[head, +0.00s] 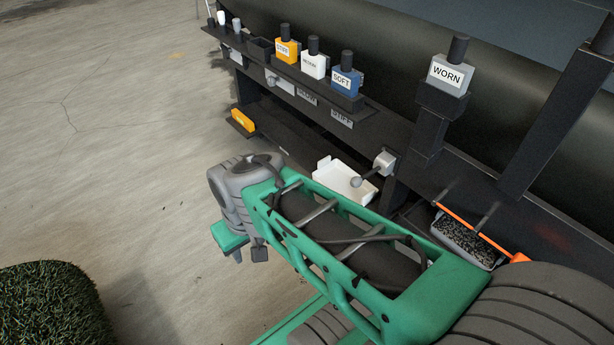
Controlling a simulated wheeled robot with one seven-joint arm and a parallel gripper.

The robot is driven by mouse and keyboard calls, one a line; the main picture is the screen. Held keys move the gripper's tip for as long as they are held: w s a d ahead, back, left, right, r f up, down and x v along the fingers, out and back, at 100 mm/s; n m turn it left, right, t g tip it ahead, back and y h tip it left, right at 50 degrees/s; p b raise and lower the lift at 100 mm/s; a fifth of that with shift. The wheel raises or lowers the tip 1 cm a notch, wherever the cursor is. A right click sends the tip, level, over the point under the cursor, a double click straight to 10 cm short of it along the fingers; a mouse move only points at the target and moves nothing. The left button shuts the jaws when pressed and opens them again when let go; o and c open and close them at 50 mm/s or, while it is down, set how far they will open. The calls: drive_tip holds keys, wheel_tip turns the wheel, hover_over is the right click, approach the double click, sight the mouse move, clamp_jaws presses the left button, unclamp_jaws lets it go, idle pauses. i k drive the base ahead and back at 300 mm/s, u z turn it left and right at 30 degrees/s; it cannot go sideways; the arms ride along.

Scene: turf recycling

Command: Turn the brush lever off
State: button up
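A lever with a round grey knob (357,182) sticks out to the lower left from a light grey box (384,162) on the dark machine frame. I cannot read any on or off mark on it. The white tray (338,184) lies just behind and left of the knob. My gripper (246,250) hangs at the far end of my green arm, left of the lever and apart from it. It points down over the floor, partly hidden by my wrist, and its opening cannot be made out.
Orange (288,50), white (314,66) and blue (346,80) labelled blocks stand on the shelf; a grey WORN block (449,74) stands on a post. An orange item (242,121) sits lower left. A turf roll (45,303) lies front left.

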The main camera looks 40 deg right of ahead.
sight(356, 182)
drive_tip(key=u, duration=0.1)
drive_tip(key=k, duration=0.95)
drive_tip(key=z, duration=0.15)
drive_tip(key=i, duration=0.4)
drive_tip(key=u, duration=0.05)
